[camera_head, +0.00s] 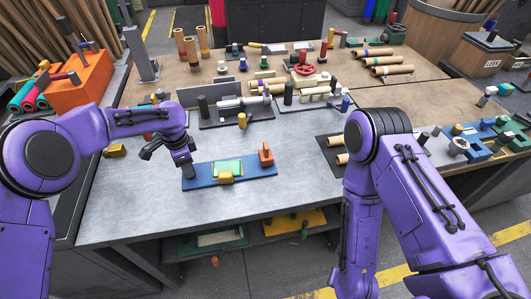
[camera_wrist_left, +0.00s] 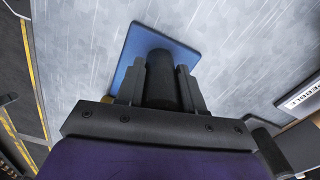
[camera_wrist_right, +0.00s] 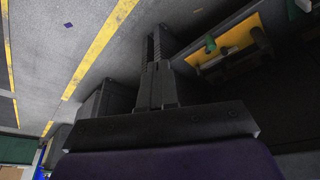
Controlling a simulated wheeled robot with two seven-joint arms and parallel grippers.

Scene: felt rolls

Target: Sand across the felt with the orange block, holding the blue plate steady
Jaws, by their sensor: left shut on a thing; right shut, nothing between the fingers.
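The blue plate (camera_head: 207,183) lies on the grey metal bench top, a little left of the middle. A green felt piece (camera_head: 228,167) lies on it, with a yellow block at its front edge (camera_head: 226,178). The orange block (camera_head: 266,155) stands at the plate's right end. My left gripper (camera_head: 187,172) is shut on a dark post (camera_wrist_left: 160,78) at the plate's left end; the plate also shows in the left wrist view (camera_wrist_left: 138,45). My right gripper (camera_wrist_right: 157,50) is shut and empty, low in front of the bench, with floor and under-shelf in its wrist view.
Behind the plate stand a dark fixture with a silver cylinder (camera_head: 240,103) and a small yellow cylinder (camera_head: 242,120). A dark tray with tan rolls (camera_head: 341,158) lies to the right. The bench's front edge is close, and bare metal surrounds the plate.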

